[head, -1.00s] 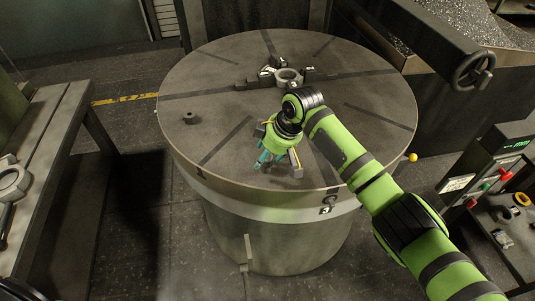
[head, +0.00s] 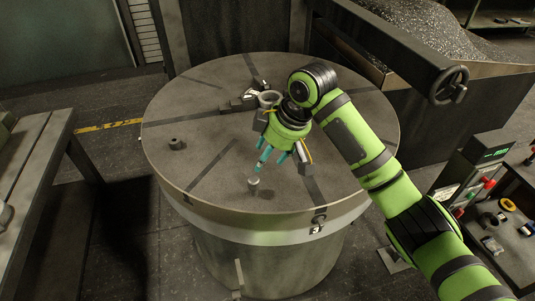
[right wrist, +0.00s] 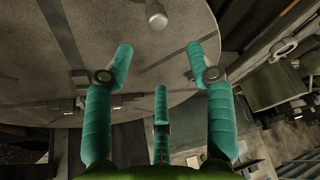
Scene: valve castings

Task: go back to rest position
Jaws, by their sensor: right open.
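My right gripper (head: 272,162) is over the front part of the round table (head: 205,110), with its teal fingers spread and nothing between them. A small pale cylinder (head: 254,184) stands on the table just in front of and below the fingertips, apart from them. In the right wrist view the open fingers (right wrist: 158,75) show over the tabletop, and the small cylinder (right wrist: 156,15) is at the top edge, beyond the fingertips. My left gripper is not in view.
A ring casting (head: 269,98) sits among dark clamp blocks, partly hidden by my right arm. A small dark puck (head: 176,144) lies at the table's left. A bench (head: 40,150) stands left, a handwheel (head: 448,85) at upper right, and a tool cart (head: 500,230) at right.

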